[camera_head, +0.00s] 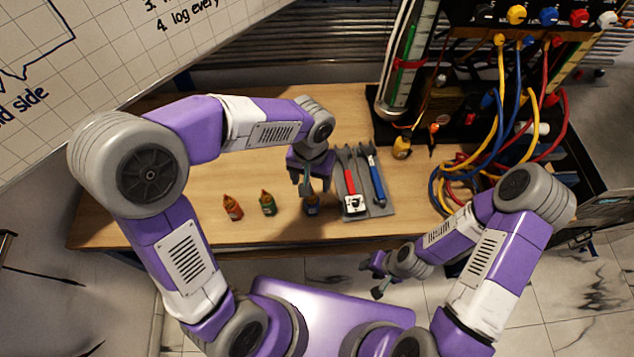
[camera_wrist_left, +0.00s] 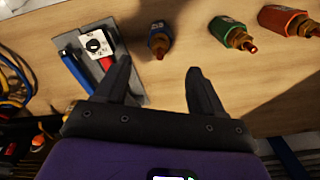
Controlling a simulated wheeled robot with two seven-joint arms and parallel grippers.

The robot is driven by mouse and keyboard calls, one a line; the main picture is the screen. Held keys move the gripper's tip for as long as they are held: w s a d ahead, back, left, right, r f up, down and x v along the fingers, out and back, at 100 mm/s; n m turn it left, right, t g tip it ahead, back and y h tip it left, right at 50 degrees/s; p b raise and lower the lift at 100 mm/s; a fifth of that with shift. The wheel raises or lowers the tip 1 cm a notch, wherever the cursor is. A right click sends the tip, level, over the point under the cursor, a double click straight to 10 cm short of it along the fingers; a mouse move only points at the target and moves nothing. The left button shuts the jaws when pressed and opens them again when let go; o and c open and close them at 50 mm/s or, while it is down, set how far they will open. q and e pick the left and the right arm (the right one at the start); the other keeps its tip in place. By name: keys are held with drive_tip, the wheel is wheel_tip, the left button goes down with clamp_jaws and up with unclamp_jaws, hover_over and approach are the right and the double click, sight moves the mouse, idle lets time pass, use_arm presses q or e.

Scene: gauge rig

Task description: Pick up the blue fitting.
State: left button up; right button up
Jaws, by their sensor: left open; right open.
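Nothing is between the fingers. My right gripper (camera_head: 373,279) is open and empty in front of the bench edge.
A grey mat (camera_head: 378,211) with red-handled and blue-handled tools lies close right of the blue fitting. The bench (camera_head: 180,220) is clear at the left.

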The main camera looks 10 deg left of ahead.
sight(312, 201)
use_arm(q)
drive_tip(key=f, duration=0.2)
drive_tip(key=f+b, duration=0.1)
drive_tip(key=f, duration=0.2)
drive_tip(key=f+b, duration=0.1)
drive_tip(key=f, duration=0.1)
drive_tip(key=shift+s+f, duration=0.25)
drive_tip(key=shift+c, duration=0.4)
clamp_jaws()
